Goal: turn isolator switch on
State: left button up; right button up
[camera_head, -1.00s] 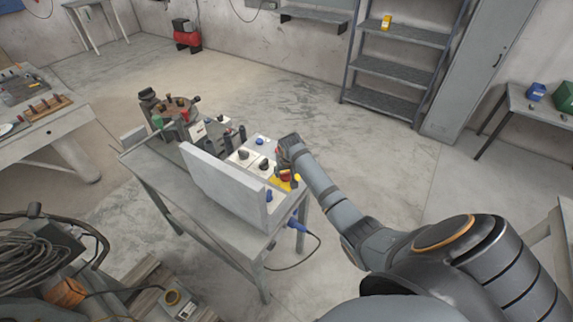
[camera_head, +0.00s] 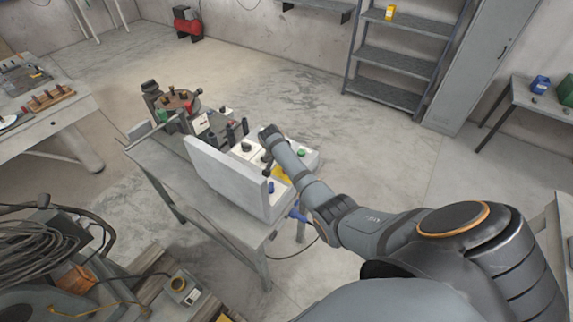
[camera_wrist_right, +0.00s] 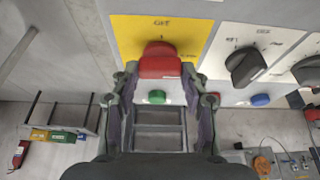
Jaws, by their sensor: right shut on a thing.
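The isolator switch is a red knob (camera_wrist_right: 160,61) on a yellow plate (camera_wrist_right: 188,36) with handwriting above it in the right wrist view. My right gripper (camera_wrist_right: 160,76) has its two fingers on either side of the red knob, shut on it. In the head view the yellow plate (camera_head: 281,174) shows partly beside my right arm, and the red knob is hidden there. My left gripper is in neither view.
A green button (camera_wrist_right: 157,97) sits close by the red knob. Black knobs (camera_wrist_right: 245,67) on white plates and a blue button (camera_wrist_right: 260,100) are beside it. A grey upright panel (camera_head: 232,180) stands along the near side of the bench (camera_head: 180,187).

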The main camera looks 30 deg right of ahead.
jog(key=shift+m, duration=0.3)
jog(key=o, duration=1.1)
jog(key=shift+w+d, duration=0.1)
jog(key=shift+o, duration=0.2)
jog(key=shift+r, duration=0.2)
jog(key=v, duration=1.1)
jog(key=shift+r, duration=0.3)
jog(key=shift+f, duration=0.1)
